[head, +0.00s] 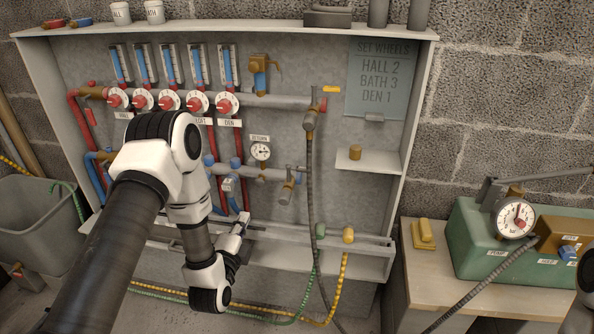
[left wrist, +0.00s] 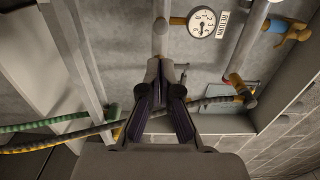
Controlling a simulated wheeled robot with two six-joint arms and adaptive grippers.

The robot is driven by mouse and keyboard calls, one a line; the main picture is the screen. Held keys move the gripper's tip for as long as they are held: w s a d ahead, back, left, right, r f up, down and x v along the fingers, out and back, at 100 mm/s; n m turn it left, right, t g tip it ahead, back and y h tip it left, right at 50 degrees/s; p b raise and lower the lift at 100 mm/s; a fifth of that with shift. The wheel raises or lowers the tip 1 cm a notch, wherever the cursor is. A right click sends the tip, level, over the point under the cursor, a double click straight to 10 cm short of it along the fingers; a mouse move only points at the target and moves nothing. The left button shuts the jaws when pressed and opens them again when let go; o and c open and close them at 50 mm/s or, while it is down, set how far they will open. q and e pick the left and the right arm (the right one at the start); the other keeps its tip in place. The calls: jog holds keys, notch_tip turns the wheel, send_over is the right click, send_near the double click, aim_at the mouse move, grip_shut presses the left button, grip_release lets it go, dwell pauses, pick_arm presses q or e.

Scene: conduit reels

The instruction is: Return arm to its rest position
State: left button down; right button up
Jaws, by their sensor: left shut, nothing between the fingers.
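My left arm reaches in from the lower left in the head view, in front of the manifold cabinet (head: 330,210). Its gripper (head: 243,222) points up and to the right, near the cabinet's lower rail. In the left wrist view the fingers (left wrist: 159,70) come together at their tips with nothing between them. Beyond them is the cabinet's back panel, with the return gauge (left wrist: 202,22) above right; the gauge also shows in the head view (head: 260,152). My right gripper is out of view; only a part of my right arm shows at the right edge.
A dark hose (head: 310,190) hangs down the cabinet front. Green (head: 250,316) and yellow (head: 341,285) conduits run below. A grey bin (head: 35,222) stands left. A bench (head: 420,262) at right holds a green pump (head: 472,240) with a gauge (head: 515,218).

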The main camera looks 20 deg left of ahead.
pick_arm(q)
jog(key=s+d+f+n+g+h, duration=0.2)
jog(key=s+d+f+g, duration=0.3)
jog(key=s+f, duration=0.3)
jog(key=s+d+f+n+g+h, duration=0.1)
jog(key=s+d+f+g+h, duration=0.1)
jog(key=s+d+f+g, duration=0.5)
jog(key=s+f+n+g, duration=0.3)
jog(key=s+n, duration=0.3)
jog(key=s, duration=0.2)
jog(key=s+f+n+g, duration=0.35)
jog(key=s+n, duration=0.25)
jog(key=s, duration=0.2)
notch_tip(320, 180, up, 25)
jog(key=p, duration=2.4)
jog(key=shift+w+a+f+n+t+p, duration=0.15)
jog(key=shift+w+a+n+t+p, duration=0.15)
jog(key=shift+n+t+p, duration=0.15)
